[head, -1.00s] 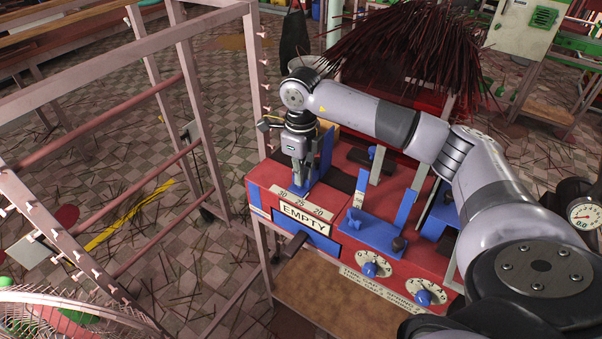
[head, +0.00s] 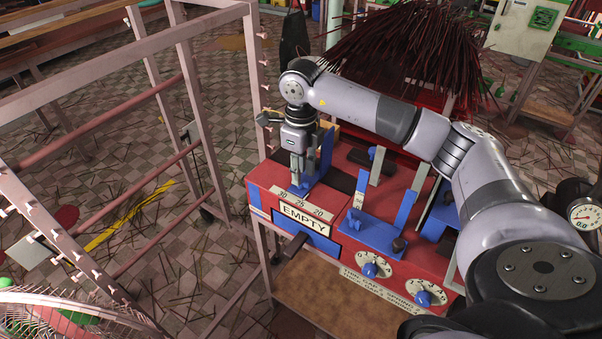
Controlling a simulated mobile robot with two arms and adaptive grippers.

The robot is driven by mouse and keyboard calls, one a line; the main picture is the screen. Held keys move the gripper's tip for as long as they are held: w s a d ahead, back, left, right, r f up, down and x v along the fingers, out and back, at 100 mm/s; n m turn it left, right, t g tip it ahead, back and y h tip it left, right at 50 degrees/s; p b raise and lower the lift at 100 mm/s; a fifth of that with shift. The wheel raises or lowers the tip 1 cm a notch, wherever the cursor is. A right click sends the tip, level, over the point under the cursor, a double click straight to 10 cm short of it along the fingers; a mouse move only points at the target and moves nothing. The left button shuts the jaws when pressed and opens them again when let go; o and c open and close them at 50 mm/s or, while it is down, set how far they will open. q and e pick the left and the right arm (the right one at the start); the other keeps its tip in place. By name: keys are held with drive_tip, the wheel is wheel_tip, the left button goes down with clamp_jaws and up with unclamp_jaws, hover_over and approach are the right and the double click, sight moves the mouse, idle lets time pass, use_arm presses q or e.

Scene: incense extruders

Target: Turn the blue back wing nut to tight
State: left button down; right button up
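My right gripper (head: 298,178) points down over the left part of the red and blue machine (head: 270,187), just behind the scale marked 30, 25, 20 (head: 303,204). Its fingertips are close to a blue part there. They are small and partly merged with that part, so I cannot tell whether they are open or shut. I cannot make out a blue back wing nut for certain; it may be hidden at the fingers. A blue upright plate (head: 326,148) stands just right of the gripper. My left gripper is out of view.
A sign reading EMPTY (head: 305,219) is on the machine's front. Two dials with blue knobs (head: 370,270) are at its lower right. A pink metal rack (head: 190,110) stands on the left. A bundle of dark sticks (head: 410,50) is behind the machine.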

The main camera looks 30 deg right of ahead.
wheel_tip(320, 180, up, 11)
drive_tip(key=shift+f, duration=0.2)
drive_tip(key=shift+f, duration=0.1)
idle(0.5)
